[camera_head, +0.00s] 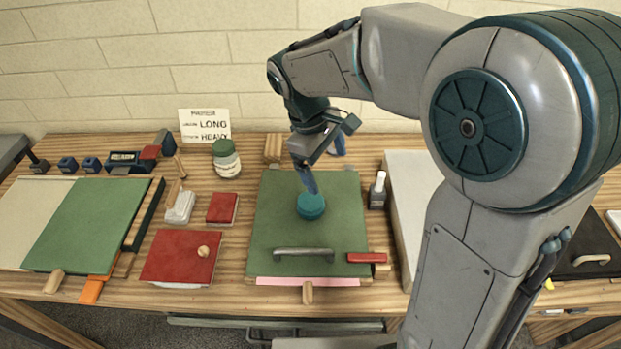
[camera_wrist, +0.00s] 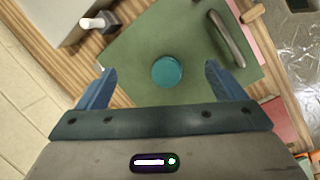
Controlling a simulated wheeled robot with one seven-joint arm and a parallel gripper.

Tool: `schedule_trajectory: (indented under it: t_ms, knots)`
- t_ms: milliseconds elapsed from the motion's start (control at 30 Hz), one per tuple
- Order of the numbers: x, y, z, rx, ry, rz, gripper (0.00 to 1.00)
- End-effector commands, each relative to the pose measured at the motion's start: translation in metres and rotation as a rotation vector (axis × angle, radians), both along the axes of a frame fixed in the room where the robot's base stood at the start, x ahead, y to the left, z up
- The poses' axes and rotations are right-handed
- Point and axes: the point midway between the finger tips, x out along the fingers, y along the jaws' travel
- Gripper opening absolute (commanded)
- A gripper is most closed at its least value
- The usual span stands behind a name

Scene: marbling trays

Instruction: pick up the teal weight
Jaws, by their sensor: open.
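The teal weight (camera_head: 311,206) is a short round disc on the green board (camera_head: 275,230) in the middle of the table. In the wrist view the teal weight (camera_wrist: 167,71) lies beyond my fingertips, roughly centred between them. My gripper (camera_head: 309,184) is open and empty, just above and behind the weight in the head view. In the wrist view both blue fingers of my gripper (camera_wrist: 160,72) are spread wide with the weight between their lines. The head view does not show clearly whether a finger touches the weight.
A dark bottle (camera_head: 377,192) stands to the right, before a pale tray (camera_head: 398,215).

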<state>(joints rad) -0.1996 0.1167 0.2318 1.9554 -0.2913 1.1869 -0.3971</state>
Motion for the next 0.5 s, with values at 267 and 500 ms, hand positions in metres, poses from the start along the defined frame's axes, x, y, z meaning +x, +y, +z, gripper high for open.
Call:
schedule_trajectory:
  t_ms: [267, 500]
  knots:
    - [0.045, 0.067, -0.032, -0.088, 0.161, 0.328, 0.9]
    - [0.056, 0.091, -0.049, -0.115, 0.216, 0.442, 0.9]
